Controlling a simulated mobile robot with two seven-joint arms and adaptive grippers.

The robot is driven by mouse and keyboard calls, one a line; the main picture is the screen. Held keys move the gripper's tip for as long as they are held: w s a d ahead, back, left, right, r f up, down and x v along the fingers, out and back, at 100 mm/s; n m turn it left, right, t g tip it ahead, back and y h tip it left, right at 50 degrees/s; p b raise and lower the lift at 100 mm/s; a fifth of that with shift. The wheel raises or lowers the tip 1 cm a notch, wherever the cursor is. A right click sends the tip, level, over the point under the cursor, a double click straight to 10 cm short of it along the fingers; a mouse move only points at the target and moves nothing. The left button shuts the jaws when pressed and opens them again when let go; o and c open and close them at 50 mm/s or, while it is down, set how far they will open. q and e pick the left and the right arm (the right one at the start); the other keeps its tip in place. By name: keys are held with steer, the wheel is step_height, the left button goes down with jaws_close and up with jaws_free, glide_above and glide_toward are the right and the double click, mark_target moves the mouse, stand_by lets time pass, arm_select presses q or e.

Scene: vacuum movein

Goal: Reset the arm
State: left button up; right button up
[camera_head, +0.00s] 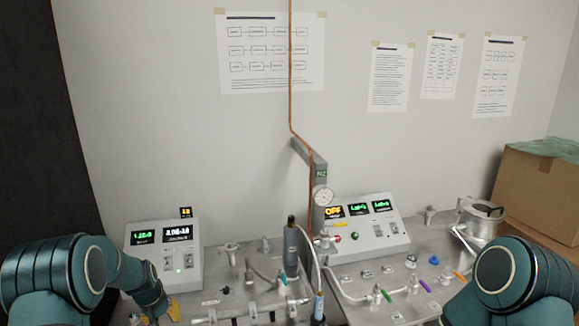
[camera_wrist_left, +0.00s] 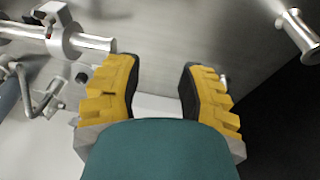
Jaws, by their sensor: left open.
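My left arm comes in from the left in the head view. Its gripper (camera_head: 161,314) hangs low at the bottom edge, in front of the left control box (camera_head: 165,252), partly cut off by the frame. In the left wrist view my left gripper (camera_wrist_left: 158,75) has two yellow fingers with dark pads set wide apart. Nothing is between them but a bare grey surface. My right arm shows at the lower right of the head view as a teal joint; its gripper is not seen.
A steel bench (camera_head: 350,280) carries valves, tubing and a second control box (camera_head: 362,227). A metal vessel (camera_head: 481,222) stands at right, near a cardboard box (camera_head: 537,190). In the left wrist view a metal pipe (camera_wrist_left: 90,42) runs close beside the left finger.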

arm_select(q)
steer(key=s+d+f+h, duration=0.2)
steer(key=s+d+f, duration=0.7)
steer(key=s+d, duration=0.4)
steer(key=s+d+h, duration=0.2)
steer(key=s+d, duration=1)
steer(key=s, duration=0.3)
step_height(320, 180, down, 11)
steer(key=m+b, duration=0.1)
steer(key=b, duration=0.9)
steer(key=shift+f+g+b, duration=0.2)
steer(key=shift+g+b, duration=0.2)
